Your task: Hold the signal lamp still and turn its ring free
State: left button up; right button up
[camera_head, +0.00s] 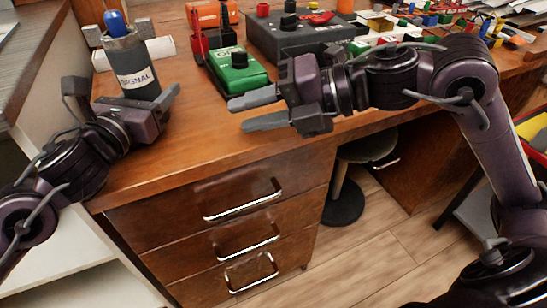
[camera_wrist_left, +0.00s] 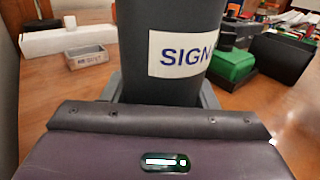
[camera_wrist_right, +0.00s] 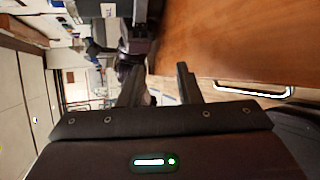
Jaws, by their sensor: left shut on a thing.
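The signal lamp (camera_head: 138,84) stands upright near the left end of the wooden desk. It has a dark grey body with a white SIGNAL label, a ring (camera_head: 122,36) at its top and a blue lens (camera_head: 115,22). My left gripper (camera_head: 125,95) is shut around the lower body; the labelled body also fills the middle of the left wrist view (camera_wrist_left: 165,85). My right gripper (camera_head: 255,110) is open and empty, apart from the lamp to its right, above the desk's front edge. In the right wrist view its two fingers (camera_wrist_right: 158,85) are spread with nothing between them.
A green meter (camera_head: 238,70) and a dark grey box with knobs (camera_head: 298,38) stand behind my right gripper. A white block (camera_head: 160,47) lies behind the lamp. Bare desk (camera_head: 205,125) lies between the grippers. Drawer handles (camera_head: 245,200) stick out below the front edge.

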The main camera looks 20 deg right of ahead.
jog(key=shift+s+d+f+m+g+h, duration=0.35)
jog(key=shift+s+f+m, duration=0.35)
jog(key=shift+f+m, duration=0.7)
jog(key=shift+s+f+m+g+h, duration=0.2)
jog(key=shift+s+f+m+h, duration=0.4)
jog(key=shift+m, duration=1.35)
jog(key=shift+s+d+f+m+g+h, duration=0.25)
jog(key=shift+s+f+m, duration=0.5)
jog(key=shift+f+m, duration=0.75)
jog(key=shift+r, duration=0.25)
jog(key=m+g+y, duration=0.1)
jog(key=m+y, duration=0.2)
jog(key=m, duration=0.5)
send_near(151, 20)
jog(key=x, duration=0.9)
jog(key=shift+w+a+f, duration=0.15)
jog(key=shift+a, duration=0.05)
